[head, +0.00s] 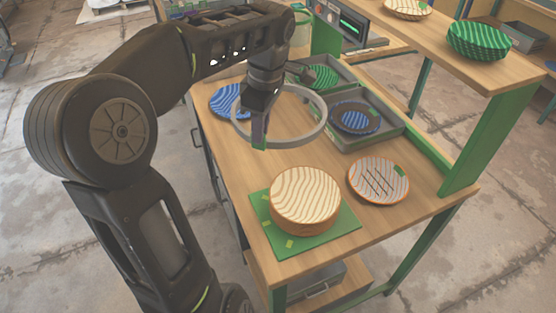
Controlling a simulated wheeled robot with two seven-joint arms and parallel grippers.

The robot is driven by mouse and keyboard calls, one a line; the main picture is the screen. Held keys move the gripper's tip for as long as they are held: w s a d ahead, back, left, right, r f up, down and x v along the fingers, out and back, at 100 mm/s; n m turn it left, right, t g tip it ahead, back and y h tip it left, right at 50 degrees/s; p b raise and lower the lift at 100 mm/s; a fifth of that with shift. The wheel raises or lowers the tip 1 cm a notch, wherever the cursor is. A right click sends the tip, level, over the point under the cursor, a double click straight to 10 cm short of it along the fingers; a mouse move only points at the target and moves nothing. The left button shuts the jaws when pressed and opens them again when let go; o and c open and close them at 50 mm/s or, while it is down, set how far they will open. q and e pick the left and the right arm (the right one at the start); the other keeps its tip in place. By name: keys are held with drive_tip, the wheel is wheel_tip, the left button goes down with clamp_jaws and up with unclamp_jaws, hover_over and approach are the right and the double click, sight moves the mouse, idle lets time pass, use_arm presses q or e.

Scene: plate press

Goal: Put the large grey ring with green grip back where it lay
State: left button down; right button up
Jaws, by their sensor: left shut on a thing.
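The large grey ring (318,132) hangs level above the wooden table in the head view. My left gripper (260,130) is shut on its near left side, and the fingers hide most of the green grip there. The ring appears apart from everything below it, over the table between the blue plate and the grey tray; its exact height is hard to tell. My right gripper is out of view.
A green mat (343,225) bears a round cream-striped block (305,198). A grey-orange striped plate (379,180) lies beside it. A blue plate (226,100) lies at left. The grey tray (385,137) holds dishes. A raised shelf (425,38) with bowls stands at right.

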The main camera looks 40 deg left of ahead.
sight(261, 148)
use_arm(q)
wheel_tip(261, 148, down, 3)
drive_tip(key=shift+r+b, duration=0.1)
drive_tip(key=shift+b, duration=0.95)
wheel_tip(261, 148, down, 6)
drive_tip(key=shift+f, duration=0.25)
wheel_tip(261, 148, down, 4)
drive_tip(key=shift+r+p, duration=0.2)
drive_tip(key=shift+p, duration=0.2)
